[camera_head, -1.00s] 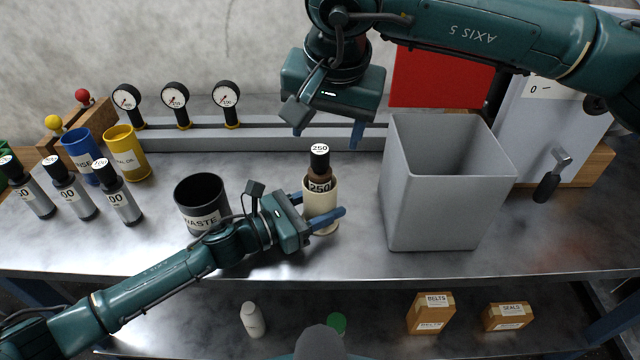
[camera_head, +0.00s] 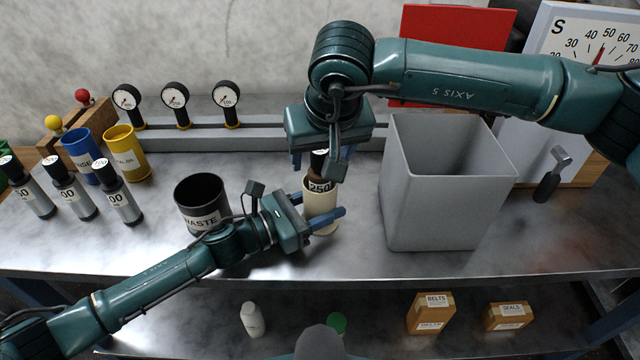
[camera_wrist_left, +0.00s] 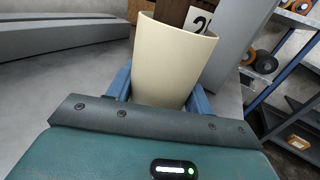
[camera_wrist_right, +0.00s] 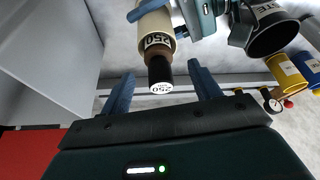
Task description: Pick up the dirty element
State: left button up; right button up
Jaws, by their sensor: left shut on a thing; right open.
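A cream cylindrical housing (camera_head: 320,212) marked 250 stands on the bench, and it fills the middle of the left wrist view (camera_wrist_left: 170,62). A brown element with a black cap (camera_wrist_right: 160,75) labelled 250 sticks up out of it. My left gripper (camera_head: 318,208) is shut on the housing, one finger on each side. My right gripper (camera_head: 316,166) is open just above the housing. In the right wrist view its fingers lie to either side of the black cap, with gaps showing. In the head view the right gripper hides most of the cap.
A black WASTE cup (camera_head: 201,200) stands close left of the housing. A tall open grey bin (camera_head: 440,215) stands to the right. Several grey capped cylinders, a blue cup (camera_head: 80,155) and a yellow cup (camera_head: 127,155) are at the left. Gauges (camera_head: 176,97) line the back.

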aim_at(320, 166)
jog(key=x, duration=0.4)
jog(key=shift+w+f, duration=0.25)
jog(key=shift+f, duration=0.1)
jog(key=shift+c, duration=0.3)
jog(key=shift+r, duration=0.1)
jog(key=c, duration=1.2)
jog(key=shift+o, duration=0.2)
notch_tip(320, 166, up, 10)
pick_arm(q)
jog(key=o, duration=1.5)
